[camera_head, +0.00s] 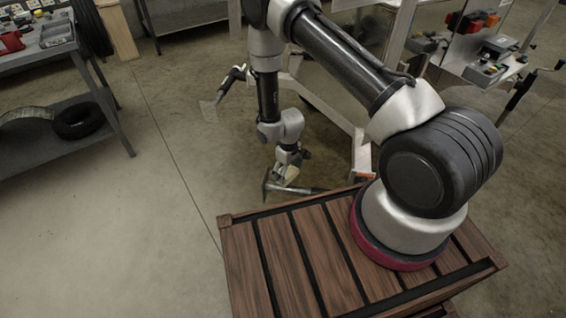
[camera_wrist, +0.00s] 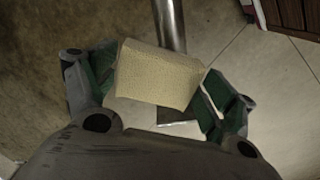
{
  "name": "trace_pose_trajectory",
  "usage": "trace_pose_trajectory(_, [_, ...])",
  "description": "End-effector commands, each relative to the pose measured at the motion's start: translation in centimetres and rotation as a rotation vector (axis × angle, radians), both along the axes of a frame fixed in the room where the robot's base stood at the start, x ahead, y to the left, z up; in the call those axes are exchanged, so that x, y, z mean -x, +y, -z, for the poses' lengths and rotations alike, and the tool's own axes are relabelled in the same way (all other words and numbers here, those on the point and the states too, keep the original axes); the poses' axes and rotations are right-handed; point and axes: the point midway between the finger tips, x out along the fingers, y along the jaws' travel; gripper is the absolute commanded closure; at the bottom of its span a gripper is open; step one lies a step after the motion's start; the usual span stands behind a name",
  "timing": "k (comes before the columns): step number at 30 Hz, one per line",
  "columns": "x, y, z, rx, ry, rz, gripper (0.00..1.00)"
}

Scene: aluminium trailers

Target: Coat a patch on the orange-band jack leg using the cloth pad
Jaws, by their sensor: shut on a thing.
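My gripper (camera_wrist: 160,84) is shut on the cloth pad (camera_wrist: 157,75), a cream, textured block between its green-lined fingers. In the head view my gripper (camera_head: 289,162) is low over the floor, with the pad (camera_head: 291,173) showing pale beneath it. A grey metal jack leg (camera_head: 304,190) lies roughly level just below the pad, with a foot plate (camera_head: 267,185) at its left end. Its tube (camera_wrist: 169,24) runs behind the pad in the wrist view. I cannot tell whether pad and tube touch. A small orange patch (camera_head: 362,175) shows near its right end.
A slatted wooden crate (camera_head: 311,254) fills the front, close to the leg. Pale trailer frame bars (camera_head: 326,118) stand behind. Another jack (camera_head: 228,84) is farther back left. A shelf with a tyre (camera_head: 77,120) stands at left. The floor between is clear.

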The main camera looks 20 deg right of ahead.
Motion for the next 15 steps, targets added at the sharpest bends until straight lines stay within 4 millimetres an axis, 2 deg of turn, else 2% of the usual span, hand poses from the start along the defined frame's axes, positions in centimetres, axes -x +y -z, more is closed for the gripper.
trace_pose_trajectory(15, [0.3, -1.2, -4.6, 0.0, 0.0, 0.002, 0.35])
